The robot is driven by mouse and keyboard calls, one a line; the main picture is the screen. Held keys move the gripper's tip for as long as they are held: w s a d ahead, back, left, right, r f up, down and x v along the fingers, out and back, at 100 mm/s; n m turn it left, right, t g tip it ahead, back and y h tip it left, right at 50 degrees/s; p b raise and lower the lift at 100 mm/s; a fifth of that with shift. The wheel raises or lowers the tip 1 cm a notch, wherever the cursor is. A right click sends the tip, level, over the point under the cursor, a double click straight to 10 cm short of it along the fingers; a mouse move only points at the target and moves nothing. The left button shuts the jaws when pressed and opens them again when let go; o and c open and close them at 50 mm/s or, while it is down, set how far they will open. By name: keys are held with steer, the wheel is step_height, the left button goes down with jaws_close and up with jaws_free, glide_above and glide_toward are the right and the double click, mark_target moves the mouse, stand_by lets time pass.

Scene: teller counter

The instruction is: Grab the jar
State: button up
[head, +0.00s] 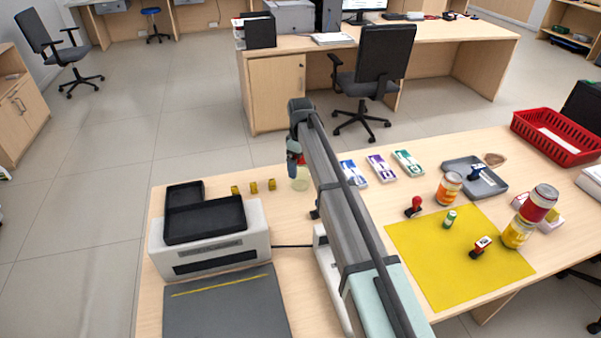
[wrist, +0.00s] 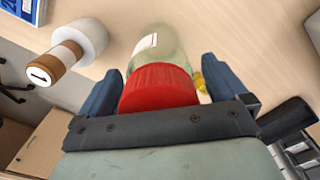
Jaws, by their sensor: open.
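A clear, pale-greenish jar (head: 300,180) with a red lid stands on the counter beside my arm in the head view. In the wrist view the jar (wrist: 165,48) has a pale label, and its red lid (wrist: 158,88) faces the camera. My gripper (head: 297,155) is at the jar's top. In the wrist view my gripper (wrist: 160,92) is open, with one dark blue finger on each side of the lid. The right finger is close to the lid; I cannot tell whether either finger touches it.
Several small yellow pieces (head: 254,187) are left of the jar. A printer-like machine (head: 210,240) stands further left. Banknote bundles (head: 380,167) lie to the right, past my arm.

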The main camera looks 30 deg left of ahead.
steer(key=shift+c, duration=0.2)
steer(key=c, duration=1.2)
